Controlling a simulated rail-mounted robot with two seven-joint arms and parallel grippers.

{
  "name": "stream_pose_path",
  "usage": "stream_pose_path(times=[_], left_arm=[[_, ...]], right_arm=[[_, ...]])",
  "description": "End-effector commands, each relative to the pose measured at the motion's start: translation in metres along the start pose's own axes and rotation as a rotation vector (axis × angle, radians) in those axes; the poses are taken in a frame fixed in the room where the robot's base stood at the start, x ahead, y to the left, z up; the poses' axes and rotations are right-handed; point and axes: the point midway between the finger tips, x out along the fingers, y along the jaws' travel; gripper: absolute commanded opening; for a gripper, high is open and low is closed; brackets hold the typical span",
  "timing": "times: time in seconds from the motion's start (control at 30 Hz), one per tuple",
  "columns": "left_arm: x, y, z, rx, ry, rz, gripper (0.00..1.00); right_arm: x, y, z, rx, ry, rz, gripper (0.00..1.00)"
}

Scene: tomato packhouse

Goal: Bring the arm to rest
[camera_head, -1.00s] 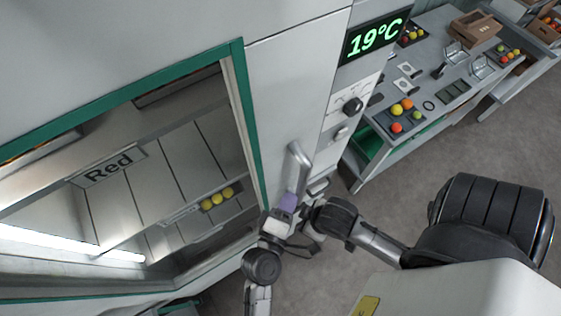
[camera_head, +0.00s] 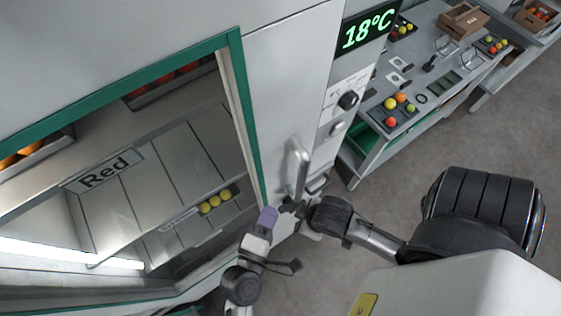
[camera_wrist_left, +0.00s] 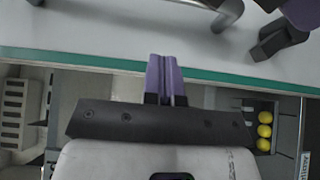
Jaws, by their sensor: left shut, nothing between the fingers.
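My left gripper (camera_head: 268,217) has purple fingers and is in the lower middle of the head view, left of and below the silver door handle (camera_head: 299,167). In the left wrist view its purple fingers (camera_wrist_left: 166,75) are pressed together with nothing between them, in front of the green frame edge. My right arm (camera_head: 370,238) comes in from the right. Its dark end (camera_head: 293,207) is just below the handle, and I cannot tell whether its gripper is open or shut.
A green-framed cabinet (camera_head: 243,110) on the left shows a "Red" label (camera_head: 105,171) and yellow tomatoes (camera_head: 215,201) inside. A display (camera_head: 370,34) reads 18°C. The floor (camera_head: 430,150) between is clear.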

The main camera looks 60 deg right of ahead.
Motion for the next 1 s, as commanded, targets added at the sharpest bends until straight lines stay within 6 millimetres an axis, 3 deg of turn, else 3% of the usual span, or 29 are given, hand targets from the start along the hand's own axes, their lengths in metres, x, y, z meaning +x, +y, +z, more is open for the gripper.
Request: stream_pose_path(times=[0.2,0.4,1.0], left_arm=[[-0.041,-0.003,0.0,0.001,0.001,0.001,0.0],[-0.064,-0.001,0.0,0.001,0.001,0.002,0.0],[-0.073,0.001,0.0,-0.001,0.001,0.003,0.0]], right_arm=[[0.013,-0.001,0.005,0.005,-0.002,-0.002,0.47],[0.019,-0.002,0.007,0.005,-0.002,-0.003,0.47],[0.02,-0.001,0.008,0.0,-0.003,-0.001,0.47]])
